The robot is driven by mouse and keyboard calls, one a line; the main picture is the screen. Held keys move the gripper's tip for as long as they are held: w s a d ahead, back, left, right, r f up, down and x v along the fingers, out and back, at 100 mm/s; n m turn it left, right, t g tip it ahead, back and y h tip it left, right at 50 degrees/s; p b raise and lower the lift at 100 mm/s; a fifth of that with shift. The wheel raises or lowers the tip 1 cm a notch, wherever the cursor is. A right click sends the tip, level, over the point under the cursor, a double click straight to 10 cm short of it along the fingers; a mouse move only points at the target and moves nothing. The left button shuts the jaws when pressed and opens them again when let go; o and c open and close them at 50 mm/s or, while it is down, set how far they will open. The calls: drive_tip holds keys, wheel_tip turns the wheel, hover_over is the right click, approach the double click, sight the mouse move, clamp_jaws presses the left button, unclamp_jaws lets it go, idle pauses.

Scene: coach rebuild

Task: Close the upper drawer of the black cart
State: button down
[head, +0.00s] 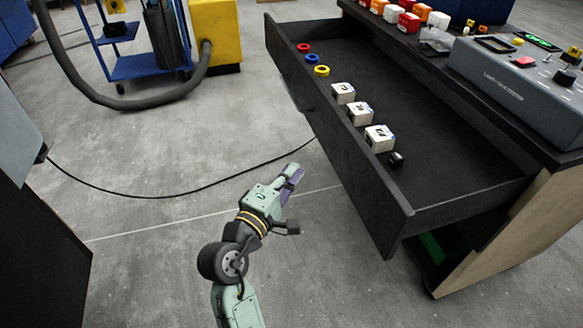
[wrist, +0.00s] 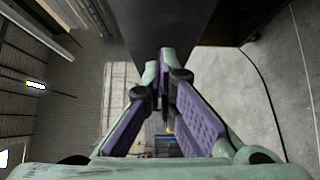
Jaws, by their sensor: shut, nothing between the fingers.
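The upper drawer (head: 395,185) of the black cart (head: 540,150) stands pulled far out toward the left in the head view. It holds red, blue and yellow rings (head: 312,58), several white boxes (head: 379,137) and a small black item (head: 396,159). My gripper (head: 295,172) is shut and empty, left of the drawer's front panel (head: 325,120) and apart from it in the head view. In the wrist view the purple-padded fingers (wrist: 165,75) meet at their tips, with a dark panel, likely the drawer front, above them. The exact gap to the panel cannot be told.
A grey control box (head: 515,85) and several small orange, red and white items (head: 408,20) sit on the cart top. A black cable (head: 190,195) crosses the floor. A blue trolley (head: 140,65) and a yellow machine (head: 215,30) stand at the back left. Floor left of the drawer is mostly clear.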

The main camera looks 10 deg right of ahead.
drive_tip(key=p, duration=0.2)
approach(331, 136)
drive_tip(key=w+a, duration=0.1)
drive_tip(key=w, duration=0.2)
drive_tip(key=shift+w+d, duration=0.2)
drive_tip(key=shift+d, duration=1.85)
drive_tip(key=shift+p, duration=0.3)
